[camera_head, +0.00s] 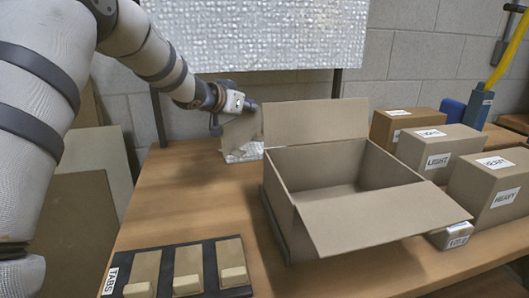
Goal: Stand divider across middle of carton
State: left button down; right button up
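The open carton (282,182) stands on the table right of centre. One flap stands up at its back left and another folds outward at the front; the visible part of its inside looks empty. A flat tan cardboard panel (238,133), perhaps the divider, stands upright left of the carton at the back of the table. My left gripper (238,112) is at the panel's top edge, outside the carton. Its fingers are small and partly hidden, so I cannot tell whether they grip the panel. My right gripper is out of view.
A black tray (206,270) labelled TABS holds cardboard pieces at the front left. Closed boxes marked LIGHT (437,160) and HEAVY (505,198) stand right of the carton. A silvery piece (245,153) lies below the panel.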

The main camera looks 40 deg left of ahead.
pick_arm(q)
jog(key=s+d, duration=0.7)
jog(key=d, duration=0.2)
jog(key=f, duration=0.5)
jog(key=f+b, duration=0.1)
jog(key=f, duration=0.1)
jog(key=shift+a+f, duration=0.3)
jog(key=shift+f, duration=0.05)
jog(key=shift+d, duration=0.15)
jog(key=shift+s+r, duration=0.1)
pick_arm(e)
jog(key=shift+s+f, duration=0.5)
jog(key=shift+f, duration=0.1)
pick_arm(q)
jog(key=c, duration=2.1)
grip_release()
